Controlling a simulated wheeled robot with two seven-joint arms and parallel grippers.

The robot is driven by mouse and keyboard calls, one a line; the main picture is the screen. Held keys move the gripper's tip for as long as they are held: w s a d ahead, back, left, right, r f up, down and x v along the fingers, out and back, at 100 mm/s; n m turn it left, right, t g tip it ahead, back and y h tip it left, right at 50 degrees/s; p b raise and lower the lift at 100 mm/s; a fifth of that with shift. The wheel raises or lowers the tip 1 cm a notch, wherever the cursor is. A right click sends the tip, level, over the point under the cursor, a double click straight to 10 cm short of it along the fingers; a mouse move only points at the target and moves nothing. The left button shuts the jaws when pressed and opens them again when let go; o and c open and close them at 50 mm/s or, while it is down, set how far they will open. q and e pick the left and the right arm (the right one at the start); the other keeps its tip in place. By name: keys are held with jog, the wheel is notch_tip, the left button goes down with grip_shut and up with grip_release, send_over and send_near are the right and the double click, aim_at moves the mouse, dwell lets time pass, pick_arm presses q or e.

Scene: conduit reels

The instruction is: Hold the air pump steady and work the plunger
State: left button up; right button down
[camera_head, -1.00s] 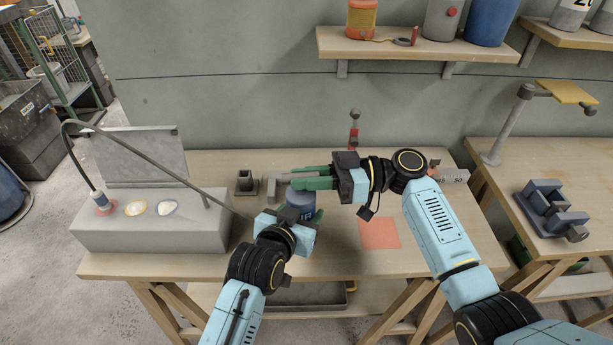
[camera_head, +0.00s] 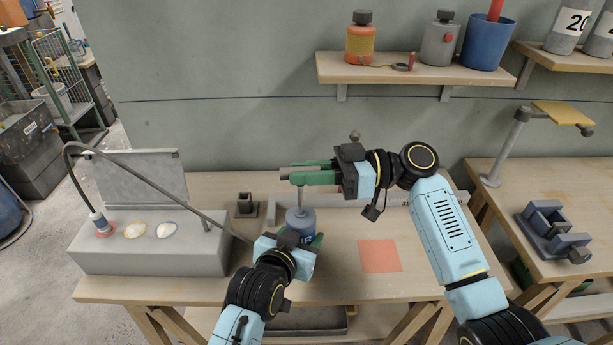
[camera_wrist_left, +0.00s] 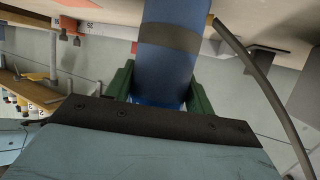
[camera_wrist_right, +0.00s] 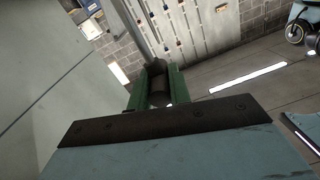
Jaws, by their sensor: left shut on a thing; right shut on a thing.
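The air pump (camera_head: 300,221) stands upright on the workbench, with a blue body and a thin grey plunger rod (camera_head: 300,196) rising from its top. My left gripper (camera_head: 304,239) is shut around the body low down; the left wrist view shows the blue cylinder (camera_wrist_left: 168,60) with a grey band between the green fingers. My right gripper (camera_head: 308,175) is above the pump, shut on the plunger handle (camera_head: 286,173). The right wrist view shows the dark round handle (camera_wrist_right: 158,88) between its fingers. A length of rod shows between handle and body.
A grey box (camera_head: 150,246) with oval pads and a bent hose stands at the left. An orange-red square (camera_head: 380,256) lies on the clear bench at right. A shelf (camera_head: 420,67) hangs above.

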jog(key=c, duration=1.3)
grip_release()
jog(key=shift+d, duration=0.1)
jog(key=d, duration=1.1)
jog(key=shift+w+d, duration=0.4)
